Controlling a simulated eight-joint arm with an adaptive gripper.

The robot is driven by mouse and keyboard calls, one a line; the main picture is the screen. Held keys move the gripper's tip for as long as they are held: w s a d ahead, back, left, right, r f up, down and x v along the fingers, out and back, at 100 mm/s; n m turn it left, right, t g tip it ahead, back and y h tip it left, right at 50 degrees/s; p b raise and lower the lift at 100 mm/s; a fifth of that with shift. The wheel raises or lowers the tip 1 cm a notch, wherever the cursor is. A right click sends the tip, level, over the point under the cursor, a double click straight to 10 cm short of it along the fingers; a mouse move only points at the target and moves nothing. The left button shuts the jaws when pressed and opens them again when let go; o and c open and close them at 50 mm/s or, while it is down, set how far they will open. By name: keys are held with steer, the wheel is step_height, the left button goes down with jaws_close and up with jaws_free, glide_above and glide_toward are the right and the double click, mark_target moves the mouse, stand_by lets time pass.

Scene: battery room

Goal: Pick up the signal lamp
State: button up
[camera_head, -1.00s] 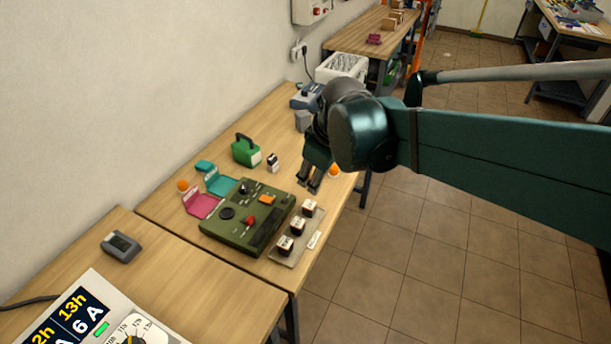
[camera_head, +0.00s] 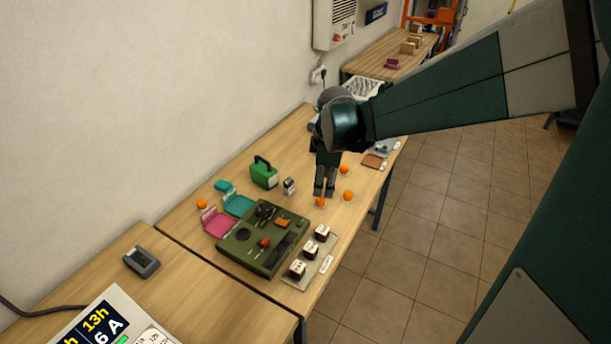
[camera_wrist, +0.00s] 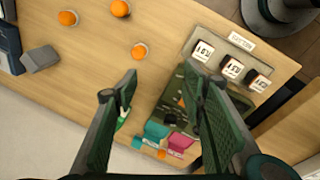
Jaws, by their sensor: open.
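The thing I take for the signal lamp is a green box with a dark top handle and a pale face (camera_head: 264,173). It stands upright on the wooden table, left of my gripper in the head view. In the wrist view only a small green and white part shows beside the left finger, which hides the rest. My gripper (camera_head: 325,189) points down over the table, to the right of the lamp and apart from it. In the wrist view my gripper (camera_wrist: 160,76) has its fingers spread with nothing held between them.
An olive control box (camera_head: 240,246) sits in front, beside a tray (camera_head: 327,265) of labelled dark blocks. Orange balls (camera_head: 348,195) lie near my gripper. A small black and white item (camera_head: 289,185) stands close to the lamp. Pink (camera_head: 217,222) and teal (camera_head: 238,205) pieces lie left.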

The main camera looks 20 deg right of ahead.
mark_target(320, 199)
steer(key=w+f+n+p, duration=0.1)
steer(key=w+f+n, duration=0.1)
steer(key=w+f, duration=0.1)
steer(key=w+d+f+n+g+p, duration=0.1)
steer(key=w+f+n, duration=0.1)
steer(key=w, duration=0.1)
steer(key=w+d+f+n+g+p, duration=0.1)
steer(key=w+f+p, duration=0.1)
steer(key=w+f, duration=0.1)
steer(key=shift+f+n, duration=0.35)
steer(key=shift+n, duration=0.05)
steer(key=shift+w+d+f, duration=0.1)
steer(key=shift+w+f, duration=0.1)
steer(key=shift+f, duration=0.3)
steer(key=shift+f+n, duration=0.1)
steer(key=shift+n, duration=0.2)
steer(key=shift+f, duration=0.15)
steer(key=shift+f, duration=1.15)
steer(key=shift+f, duration=0.1)
steer(key=shift+f+b, duration=0.45)
steer(key=shift+f, duration=2.05)
